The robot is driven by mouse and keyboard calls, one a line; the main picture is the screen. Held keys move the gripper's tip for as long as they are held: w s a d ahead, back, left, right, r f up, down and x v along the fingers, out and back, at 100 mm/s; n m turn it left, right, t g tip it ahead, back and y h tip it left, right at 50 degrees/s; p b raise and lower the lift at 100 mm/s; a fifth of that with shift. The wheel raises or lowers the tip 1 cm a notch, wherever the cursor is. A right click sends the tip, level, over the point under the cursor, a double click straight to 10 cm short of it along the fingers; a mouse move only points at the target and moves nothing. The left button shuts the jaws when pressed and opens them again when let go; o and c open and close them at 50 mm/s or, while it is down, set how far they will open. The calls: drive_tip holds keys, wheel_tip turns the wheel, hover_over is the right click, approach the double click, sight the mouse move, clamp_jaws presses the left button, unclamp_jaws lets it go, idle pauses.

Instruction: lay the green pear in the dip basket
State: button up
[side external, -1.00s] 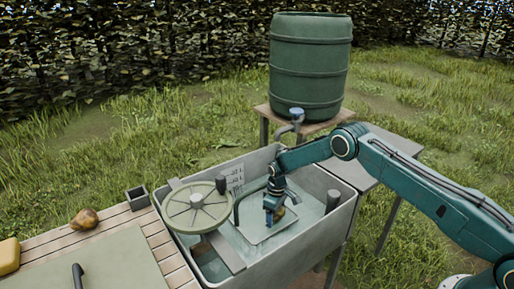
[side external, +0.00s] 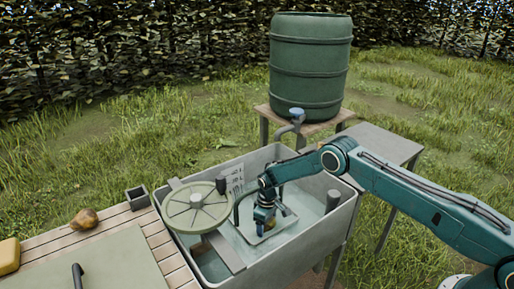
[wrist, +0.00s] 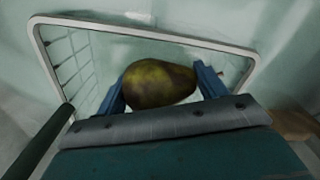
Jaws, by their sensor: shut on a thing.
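The green pear (wrist: 160,84), dull green with brown patches, lies between the two blue fingers of my gripper (wrist: 163,88) in the wrist view. My gripper is shut on it. The dip basket (wrist: 150,27), with a pale rim and a wire side, surrounds the pear in that view. In the side view my gripper (side external: 263,228) points down inside the sink, at the basket (side external: 284,221). The pear is mostly hidden there by the gripper. I cannot tell whether the pear touches the basket floor.
The grey sink (side external: 300,259) holds water. A dark grey cylinder (side external: 333,201) is at the right. A brown pear (side external: 84,219) lies on the slatted table.

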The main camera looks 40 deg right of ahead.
drive_tip(key=shift+f, duration=0.45)
drive_tip(key=o, duration=1.1)
drive_tip(key=shift+o, duration=0.2)
drive_tip(key=shift+r, duration=0.15)
wheel_tip(320, 180, up, 13)
drive_tip(key=shift+f, duration=0.1)
drive_tip(key=shift+r, duration=0.2)
